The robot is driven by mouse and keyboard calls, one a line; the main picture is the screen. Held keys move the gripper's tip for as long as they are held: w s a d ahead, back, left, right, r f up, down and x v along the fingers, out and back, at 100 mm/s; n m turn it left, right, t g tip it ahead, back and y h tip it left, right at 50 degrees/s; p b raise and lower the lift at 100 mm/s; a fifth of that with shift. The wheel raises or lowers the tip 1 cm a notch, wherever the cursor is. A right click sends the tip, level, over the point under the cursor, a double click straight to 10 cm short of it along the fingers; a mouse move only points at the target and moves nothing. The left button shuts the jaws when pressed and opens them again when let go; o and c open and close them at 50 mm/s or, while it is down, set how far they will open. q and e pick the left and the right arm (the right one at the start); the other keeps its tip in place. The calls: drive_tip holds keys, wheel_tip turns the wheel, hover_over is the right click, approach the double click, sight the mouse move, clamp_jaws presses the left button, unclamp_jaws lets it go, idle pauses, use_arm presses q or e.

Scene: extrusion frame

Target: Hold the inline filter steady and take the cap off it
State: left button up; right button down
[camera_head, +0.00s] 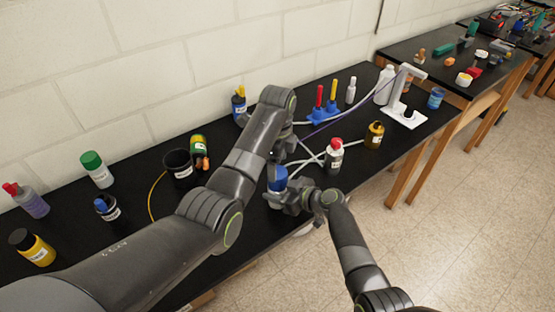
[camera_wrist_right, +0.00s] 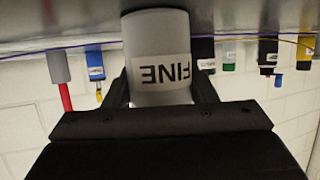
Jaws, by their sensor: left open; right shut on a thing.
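The inline filter shows in the right wrist view as a grey cylinder (camera_wrist_right: 158,38) with a white label reading "FINE", upside down in that picture. My right gripper (camera_head: 278,197) is shut on its body; the fingers (camera_wrist_right: 160,95) sit on either side of it. In the head view the blue cap (camera_head: 277,177) shows on top, just above my right gripper. My left gripper (camera_head: 280,156) is open and pointing down, a little above the cap; its fingers are partly hidden by its own arm. I cannot tell whether they touch the cap.
A red-capped bottle (camera_head: 334,156) stands close right of the grippers, with a yellow-brown bottle (camera_head: 374,135) beyond. White tubes (camera_head: 310,152) lie nearby. The black table (camera_head: 300,240) has its front edge close to my right gripper.

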use_arm(q)
drive_tip(key=shift+r+m, duration=0.65)
drive_tip(key=shift+m, duration=0.55)
drive_tip(key=shift+f, duration=3.95)
drive_tip(key=c, duration=1)
drive_tip(key=n, duration=0.2)
drive_tip(key=shift+n, duration=0.3)
drive_tip(key=shift+r, duration=0.15)
drive_tip(key=shift+r, duration=1)
